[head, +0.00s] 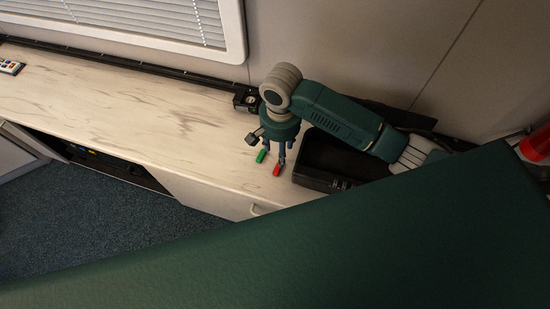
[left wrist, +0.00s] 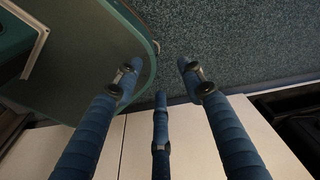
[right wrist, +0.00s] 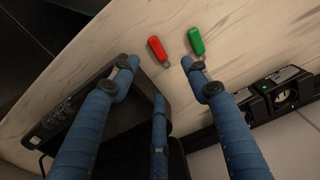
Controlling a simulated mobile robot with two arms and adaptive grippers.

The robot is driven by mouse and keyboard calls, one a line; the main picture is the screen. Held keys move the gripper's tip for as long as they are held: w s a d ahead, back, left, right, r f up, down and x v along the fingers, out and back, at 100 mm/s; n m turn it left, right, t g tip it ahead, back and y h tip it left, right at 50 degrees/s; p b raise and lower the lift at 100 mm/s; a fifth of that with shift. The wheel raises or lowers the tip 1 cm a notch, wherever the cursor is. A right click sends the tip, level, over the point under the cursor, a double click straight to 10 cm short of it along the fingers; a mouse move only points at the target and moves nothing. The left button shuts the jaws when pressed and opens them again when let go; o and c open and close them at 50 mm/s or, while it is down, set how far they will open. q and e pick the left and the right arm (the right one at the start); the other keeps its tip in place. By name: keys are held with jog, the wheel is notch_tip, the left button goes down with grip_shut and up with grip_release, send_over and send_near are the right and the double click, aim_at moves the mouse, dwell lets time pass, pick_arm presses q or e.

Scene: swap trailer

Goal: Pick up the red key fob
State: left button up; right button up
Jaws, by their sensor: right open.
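The red key fob (head: 277,170) lies on the marble-patterned counter, just left of a black open box. It also shows in the right wrist view (right wrist: 157,48), beyond the fingertips. A green key fob (head: 261,156) lies close beside it to the left in the head view and shows on the right in the right wrist view (right wrist: 196,42). My right gripper (head: 277,152) is open and empty, pointing down over the counter by the two fobs. My left gripper (left wrist: 159,76) has its fingers spread and empty, over a cabinet front and carpet; it is not in the head view.
The black box (head: 313,181) stands right beside the red fob, under my right arm. A small black device (head: 246,99) sits at the wall behind the fobs. A remote (head: 10,67) lies at far left. The counter (head: 130,105) between is clear.

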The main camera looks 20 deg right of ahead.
aim_at(278, 169)
jog(key=f, duration=0.2)
jog(key=s+f, duration=0.1)
jog(key=shift+a+f, duration=0.1)
jog(key=shift+f, duration=0.3)
jog(key=shift+f+p, duration=0.3)
jog(key=shift+f, duration=0.1)
notch_tip(278, 169, down, 4)
jog(key=shift+s+f+p, duration=0.15)
jog(key=shift+p, duration=0.25)
jog(key=shift+f, duration=0.15)
pick_arm(q)
jog(key=s, duration=0.2)
jog(key=s+r, duration=0.1)
jog(key=s, duration=0.1)
pick_arm(e)
jog(key=c, duration=1)
